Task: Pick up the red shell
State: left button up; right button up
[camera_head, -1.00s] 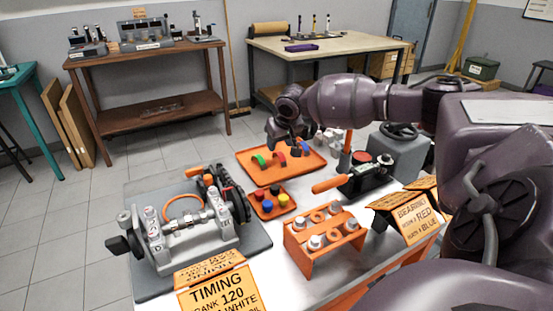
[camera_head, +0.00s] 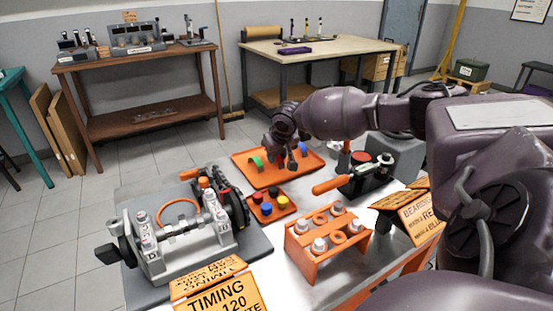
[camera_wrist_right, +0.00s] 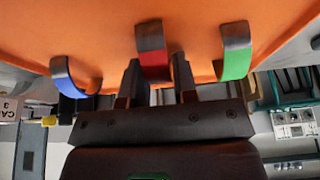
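The red shell (camera_wrist_right: 152,52) is a curved half-ring on the orange tray (camera_wrist_right: 215,15) in the right wrist view, between a blue shell (camera_wrist_right: 70,78) and a green shell (camera_wrist_right: 235,52). My right gripper (camera_wrist_right: 157,72) is open, with one finger on each side of the red shell's near end; contact cannot be told. In the head view my right gripper (camera_head: 285,167) is low over the tray (camera_head: 310,168) and mostly hides the red shell. The green shell (camera_head: 255,163) and blue shell (camera_head: 303,152) show beside it. My left gripper is not in view.
A small orange tray with colored caps (camera_head: 269,205) lies in front of the shell tray. A crankshaft fixture (camera_head: 180,240) stands at left, an orange rack (camera_head: 325,245) in front, and a black device with an orange handle (camera_head: 365,178) at right.

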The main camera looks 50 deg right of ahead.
grip_shut()
jog(key=shift+r, duration=0.55)
notch_tip(320, 180, up, 19)
jog(key=p, duration=0.4)
